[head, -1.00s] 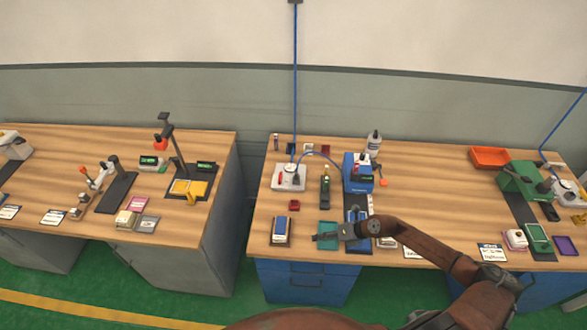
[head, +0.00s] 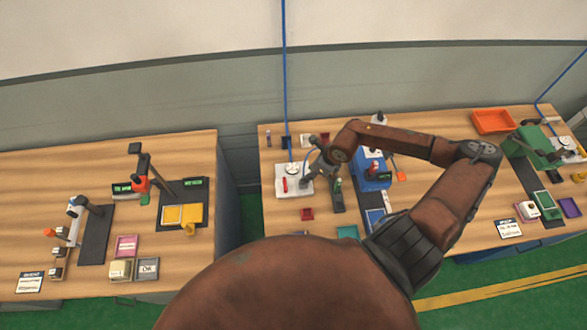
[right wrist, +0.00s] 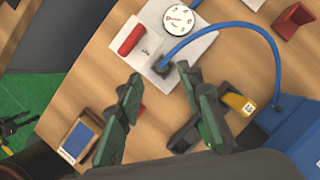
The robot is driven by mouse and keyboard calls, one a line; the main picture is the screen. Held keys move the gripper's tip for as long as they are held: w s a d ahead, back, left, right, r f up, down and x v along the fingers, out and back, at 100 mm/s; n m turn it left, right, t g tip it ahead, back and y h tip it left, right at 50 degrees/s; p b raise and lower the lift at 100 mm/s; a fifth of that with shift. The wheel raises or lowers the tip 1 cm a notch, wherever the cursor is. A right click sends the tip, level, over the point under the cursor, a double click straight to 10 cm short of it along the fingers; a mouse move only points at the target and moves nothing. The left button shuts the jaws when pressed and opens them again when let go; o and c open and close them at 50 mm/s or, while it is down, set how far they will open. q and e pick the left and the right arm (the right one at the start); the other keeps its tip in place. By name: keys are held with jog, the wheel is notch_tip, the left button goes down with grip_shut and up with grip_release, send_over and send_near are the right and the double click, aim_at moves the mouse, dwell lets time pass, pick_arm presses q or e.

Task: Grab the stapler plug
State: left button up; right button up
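The stapler plug (right wrist: 161,67) is a dark block at the end of a blue cable, on a white plate (right wrist: 203,47) with a round dial and a red bar. My right gripper (right wrist: 158,74) is open, its two green-black fingers apart, with the plug between or just beyond the tips. I see no grip on it. In the head view my right gripper (head: 317,162) hangs over the plate's right side and hides the plug. The cable runs to a blue machine (head: 372,171), probably the stapler. A dark shape (right wrist: 14,124) at the right wrist view's left edge may be my left gripper.
A small dark item with a yellow top (right wrist: 237,104) stands close to the right finger. A dark red box (right wrist: 293,20) is beyond the cable. Bare wood lies left of the plate.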

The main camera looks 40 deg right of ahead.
jog(key=p+x, duration=0.1)
jog(key=x, duration=0.3)
jog(key=shift+w+f, duration=0.1)
jog(key=x, duration=0.3)
jog(key=shift+d+p, duration=0.1)
jog(key=shift+p, duration=0.25)
jog(key=shift+f, duration=0.1)
jog(key=c, duration=0.8)
pick_arm(q)
jog(key=shift+s+r, duration=0.8)
jog(key=shift+s, duration=0.35)
pick_arm(e)
grip_shut()
